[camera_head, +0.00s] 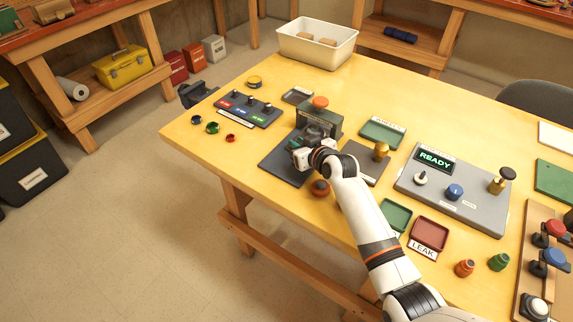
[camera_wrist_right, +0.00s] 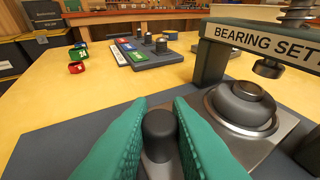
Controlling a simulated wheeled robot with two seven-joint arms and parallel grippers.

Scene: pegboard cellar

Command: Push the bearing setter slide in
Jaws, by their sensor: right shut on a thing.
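The bearing setter (camera_head: 322,120) stands on a dark base plate (camera_head: 284,168) near the table's left front edge, with an orange knob (camera_head: 320,102) on top. In the right wrist view its labelled dark bridge (camera_wrist_right: 262,42) spans a metal slide (camera_wrist_right: 268,140). A dark round bearing part (camera_wrist_right: 243,104) sits on the slide, near the bridge opening; the ram tip (camera_wrist_right: 268,69) hangs above and beyond it. My right gripper (camera_wrist_right: 160,130) has its green fingers shut on the slide's dark upright knob (camera_wrist_right: 160,122). In the head view the wrist hides the knob. My left gripper is not in view.
A switch panel (camera_head: 247,111) and several small coloured rings lie left of the setter. A green tray (camera_head: 383,133) and a brass-knobbed plate (camera_head: 364,166) stand to its right, near the grey READY console (camera_head: 460,205). A brown round knob (camera_head: 320,188) sits close to my wrist.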

